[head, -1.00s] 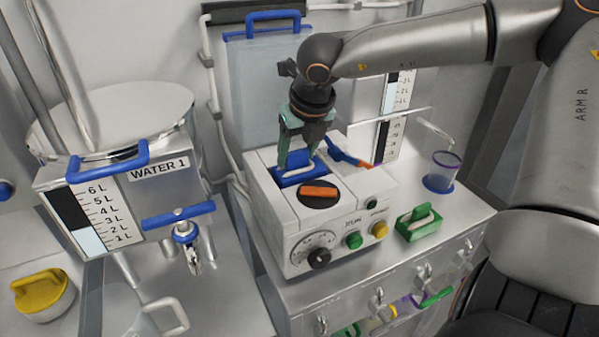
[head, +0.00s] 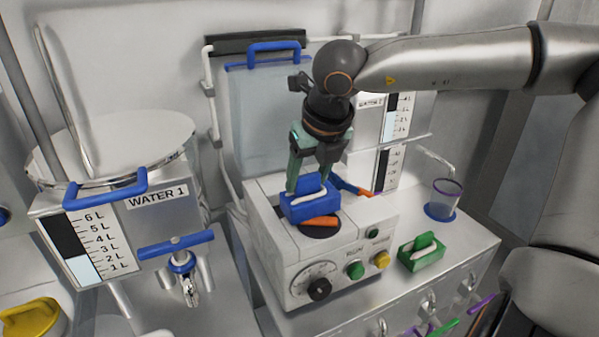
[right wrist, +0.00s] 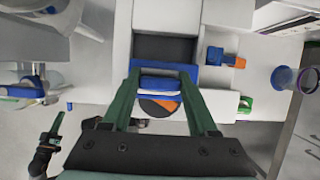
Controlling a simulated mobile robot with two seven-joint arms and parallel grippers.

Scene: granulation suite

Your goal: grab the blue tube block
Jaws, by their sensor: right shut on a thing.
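The blue tube block (head: 309,203) has a white insert along its top and is held above the white machine's top, near the orange knob. My right gripper (head: 313,187) has its green fingers shut on it from above. In the right wrist view the block (right wrist: 160,86) sits between the two green fingertips (right wrist: 161,90), with a dark empty slot (right wrist: 166,48) in the machine beyond it. The block's underside is hidden.
The WATER 1 tank (head: 160,222) stands left.

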